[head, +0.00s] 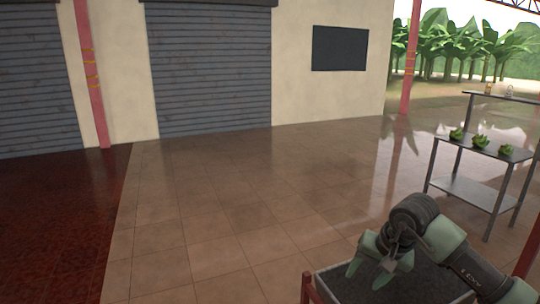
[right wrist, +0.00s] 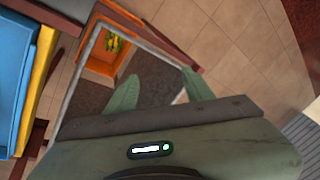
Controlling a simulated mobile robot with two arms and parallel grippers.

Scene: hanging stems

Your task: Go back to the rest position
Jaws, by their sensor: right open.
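My right gripper (head: 368,275) is at the lower right of the head view, above a dark grey surface (head: 345,287) with a reddish frame. In the right wrist view, its two green fingers (right wrist: 162,84) are spread apart, with nothing between them. The dark surface shows behind them in that view. My left gripper is in neither view.
A metal table (head: 485,190) at the right bears several green bunches (head: 480,141). An orange container (right wrist: 100,58) with something yellow-green inside shows in the right wrist view. Beside it are blue (right wrist: 10,75) and yellow (right wrist: 40,75) parts. The tiled floor (head: 230,200) is clear.

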